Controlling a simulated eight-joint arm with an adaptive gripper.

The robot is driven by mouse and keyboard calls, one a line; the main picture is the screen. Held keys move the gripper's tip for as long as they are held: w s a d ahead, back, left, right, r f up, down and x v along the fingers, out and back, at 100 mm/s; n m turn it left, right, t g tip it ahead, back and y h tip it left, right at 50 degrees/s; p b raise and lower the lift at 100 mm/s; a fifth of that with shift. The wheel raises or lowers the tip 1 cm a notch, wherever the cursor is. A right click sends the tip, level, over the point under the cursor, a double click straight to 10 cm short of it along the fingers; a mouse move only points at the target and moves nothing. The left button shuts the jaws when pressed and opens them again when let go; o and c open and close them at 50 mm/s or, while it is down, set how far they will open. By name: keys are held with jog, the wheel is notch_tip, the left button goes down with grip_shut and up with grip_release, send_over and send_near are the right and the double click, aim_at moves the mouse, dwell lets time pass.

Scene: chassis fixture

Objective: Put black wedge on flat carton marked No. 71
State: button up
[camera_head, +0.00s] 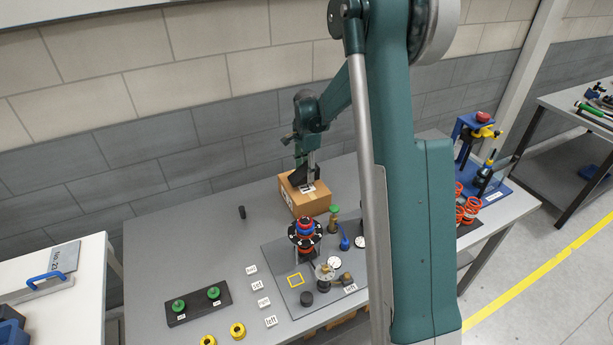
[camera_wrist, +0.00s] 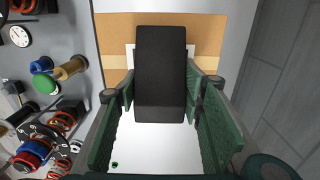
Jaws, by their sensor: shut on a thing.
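The black wedge (camera_wrist: 160,70) is between the two green fingers of my gripper (camera_wrist: 160,90) in the wrist view, and the gripper is shut on it. The brown carton (camera_wrist: 112,38) lies behind the wedge there, with a white label partly hidden by it. In the head view the carton (camera_head: 308,204) sits at the back of the grey table, and my gripper (camera_head: 306,176) is over its top with the dark wedge (camera_head: 297,176). I cannot tell whether the wedge touches the carton. The carton's number is not readable.
A grey plate (camera_head: 273,262) with a red, blue and black stack (camera_head: 305,236), a green-topped brass part (camera_head: 334,219) and gauges lies in front of the carton. A small black cylinder (camera_head: 242,212) stands to the left. The table's left back is mostly clear.

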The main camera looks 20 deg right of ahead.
aim_at(306, 168)
jog(key=shift+f, duration=1.15)
jog(key=shift+f, duration=0.1)
jog(key=o, duration=1.1)
notch_tip(306, 168, up, 12)
jog(key=shift+r, duration=0.1)
